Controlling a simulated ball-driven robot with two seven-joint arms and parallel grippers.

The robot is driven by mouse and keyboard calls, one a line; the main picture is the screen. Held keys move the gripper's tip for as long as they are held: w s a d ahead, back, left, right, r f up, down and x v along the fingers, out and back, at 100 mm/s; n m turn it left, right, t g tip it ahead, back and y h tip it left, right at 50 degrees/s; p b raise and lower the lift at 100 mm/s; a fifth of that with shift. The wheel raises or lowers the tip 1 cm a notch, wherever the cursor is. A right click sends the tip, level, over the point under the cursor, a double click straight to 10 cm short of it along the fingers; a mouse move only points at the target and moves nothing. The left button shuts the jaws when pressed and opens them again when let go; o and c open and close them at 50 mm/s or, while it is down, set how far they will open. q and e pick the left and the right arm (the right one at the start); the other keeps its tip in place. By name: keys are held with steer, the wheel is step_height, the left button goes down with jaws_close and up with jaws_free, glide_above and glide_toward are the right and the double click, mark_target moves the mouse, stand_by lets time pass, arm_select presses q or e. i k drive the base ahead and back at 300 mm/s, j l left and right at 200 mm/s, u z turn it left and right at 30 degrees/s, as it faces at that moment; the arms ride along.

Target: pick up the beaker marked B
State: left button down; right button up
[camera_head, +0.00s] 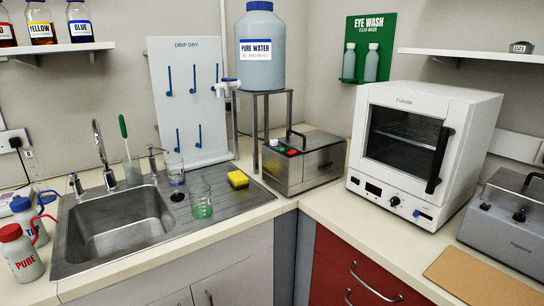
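Two small clear beakers stand on the steel drainboard (236,206) to the right of the sink. The nearer beaker (201,203) shows green in its lower part. The farther beaker (175,175) stands just behind it to the left and has a bluish tint low down. I cannot read a letter on either, so I cannot tell which is marked B. Neither of my grippers is in view.
A yellow sponge (238,180) lies right of the beakers. The sink basin (115,228) and its faucet (103,150) are to the left. A drip-dry board (187,75) stands behind. A steel bath (303,162) and white oven (420,150) fill the right.

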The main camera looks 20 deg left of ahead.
mark_target(175, 169)
steer(key=u, duration=1.45)
